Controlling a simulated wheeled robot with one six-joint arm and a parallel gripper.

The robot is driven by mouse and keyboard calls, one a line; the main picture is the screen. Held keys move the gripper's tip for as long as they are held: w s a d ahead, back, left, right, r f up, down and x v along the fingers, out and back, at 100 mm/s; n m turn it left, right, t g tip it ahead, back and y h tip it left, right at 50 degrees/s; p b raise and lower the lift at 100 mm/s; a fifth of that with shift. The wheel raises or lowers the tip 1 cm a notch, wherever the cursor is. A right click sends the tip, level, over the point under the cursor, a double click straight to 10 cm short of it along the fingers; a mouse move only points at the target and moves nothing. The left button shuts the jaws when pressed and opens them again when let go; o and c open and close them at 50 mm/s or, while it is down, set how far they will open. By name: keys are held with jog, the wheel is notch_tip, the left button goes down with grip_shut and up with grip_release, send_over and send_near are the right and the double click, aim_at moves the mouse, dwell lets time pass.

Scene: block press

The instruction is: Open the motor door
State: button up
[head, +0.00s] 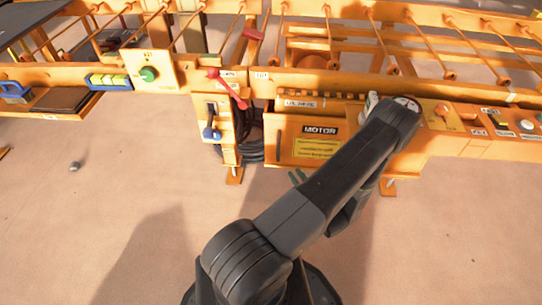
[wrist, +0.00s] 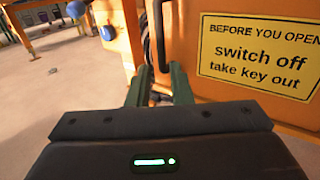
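A dark upright bar handle (wrist: 159,35) stands at the door's left edge in the wrist view. My gripper (wrist: 158,88) is open, its two green fingers apart. The handle's lower end shows between the fingers in the picture; I cannot tell whether they surround it.
A panel with a blue-handled switch (head: 211,133) is left of the door; a blue knob (wrist: 107,33) shows in the wrist view. A red lever (head: 228,88) and dark coiled cables (head: 250,152) are nearby. An orange knob panel (head: 441,111) is right. The floor in front is open.

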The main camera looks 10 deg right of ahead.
aim_at(279, 152)
jog(key=b+x, duration=0.2)
jog(key=x, duration=1.1)
jog(key=shift+w+a+f, duration=0.1)
jog(key=shift+w, duration=0.25)
grip_shut()
